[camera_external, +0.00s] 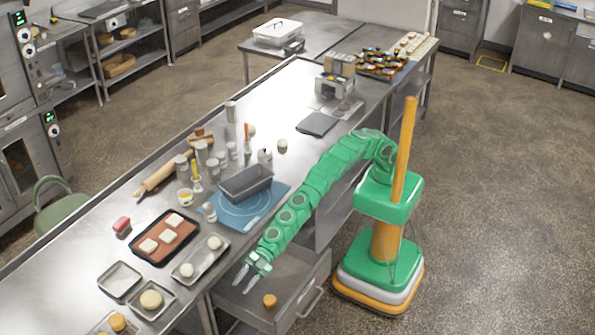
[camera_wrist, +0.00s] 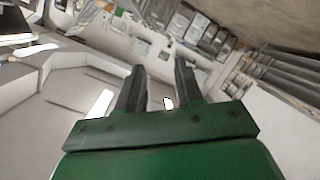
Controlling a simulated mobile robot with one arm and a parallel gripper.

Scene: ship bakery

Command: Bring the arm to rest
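My green arm (camera_external: 315,185) reaches from my base toward the lower left in the external view, out past the front edge of the long steel table. My gripper (camera_external: 243,281) is at its end, above the open drawer (camera_external: 277,262). Its two fingers are spread apart with nothing between them. In the wrist view my gripper (camera_wrist: 160,85) also shows its two dark fingers apart and empty, with the room tilted behind them. A round golden-brown item (camera_external: 270,300) lies in the drawer, to the right of and below my fingertips.
The drawer juts out under the arm. The floor (camera_external: 500,200) at right is clear.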

